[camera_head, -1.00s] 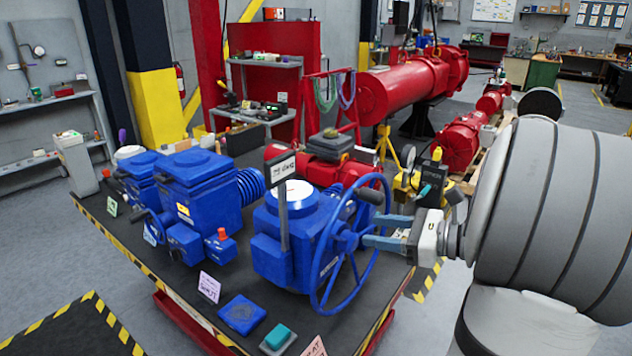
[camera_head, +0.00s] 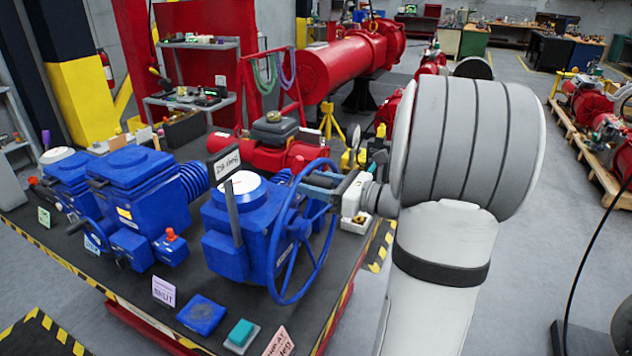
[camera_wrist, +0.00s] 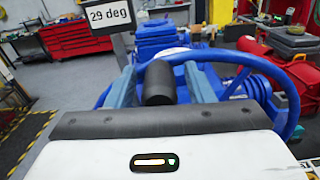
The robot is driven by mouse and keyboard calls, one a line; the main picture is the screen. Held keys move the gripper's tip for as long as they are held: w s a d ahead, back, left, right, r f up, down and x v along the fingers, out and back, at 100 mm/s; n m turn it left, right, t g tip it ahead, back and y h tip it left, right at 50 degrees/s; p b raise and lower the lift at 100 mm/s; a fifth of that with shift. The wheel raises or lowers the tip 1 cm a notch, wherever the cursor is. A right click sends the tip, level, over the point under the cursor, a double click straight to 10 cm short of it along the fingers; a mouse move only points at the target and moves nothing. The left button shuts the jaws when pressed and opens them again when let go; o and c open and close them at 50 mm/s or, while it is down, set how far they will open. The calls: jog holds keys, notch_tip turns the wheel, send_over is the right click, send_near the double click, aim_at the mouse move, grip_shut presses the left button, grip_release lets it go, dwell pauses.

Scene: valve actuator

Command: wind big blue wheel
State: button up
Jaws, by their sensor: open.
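The big blue wheel (camera_head: 284,292) is a thin spoked handwheel on the right side of a blue actuator (camera_head: 225,258) on the dark bench. In the wrist view the wheel's rim (camera_wrist: 238,55) arcs behind my fingers. Its black handle (camera_wrist: 158,84) points toward the wrist camera, between my two fingers. My gripper (camera_head: 318,188) is at the upper right of the wheel, its fingers open on either side of the handle. In the wrist view a gap shows between each finger of my gripper (camera_wrist: 160,74) and the handle. A sign (camera_wrist: 108,14) reads "29 deg".
A second blue actuator (camera_head: 145,190) stands to the left. Small placards, a blue plate (camera_head: 201,314) and a teal button box (camera_head: 241,334) lie along the bench's front edge. A red valve unit (camera_head: 262,152) is behind the wheel. Open floor lies to the right.

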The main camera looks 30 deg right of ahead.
grip_shut()
dwell(0.5)
